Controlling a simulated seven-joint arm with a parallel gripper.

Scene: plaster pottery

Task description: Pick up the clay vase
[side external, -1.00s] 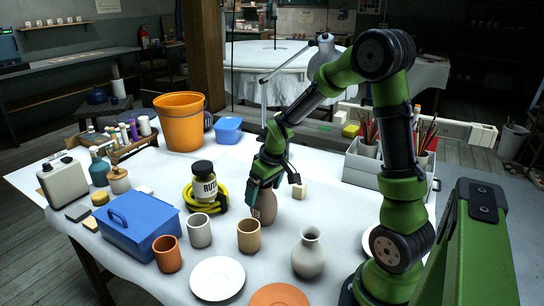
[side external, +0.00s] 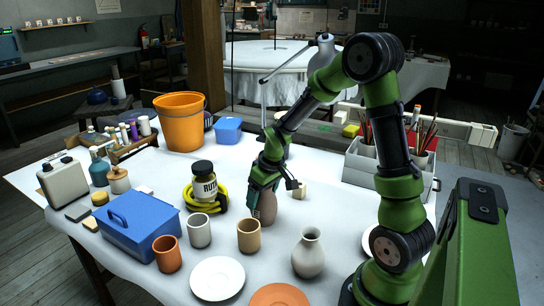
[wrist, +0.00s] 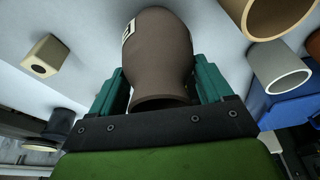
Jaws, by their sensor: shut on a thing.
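The clay vase (side external: 267,208) is brown and stands near the middle of the white-covered table in the side view. My gripper (side external: 262,196) reaches down to it and is shut on it. In the wrist view the vase (wrist: 160,55) sits between the two teal fingers of my gripper (wrist: 164,84), its narrower end toward the palm and a small pale label on its left side. The vase looks upright, at table level; I cannot tell whether its base is clear of the cloth.
A pale vase (side external: 308,256) and a tan cup (side external: 249,236) stand in front. A grey cup (side external: 199,230), dark jar (side external: 203,183) with yellow coil and blue box (side external: 138,226) are to the left. A small pale block (side external: 300,191) lies close on the right.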

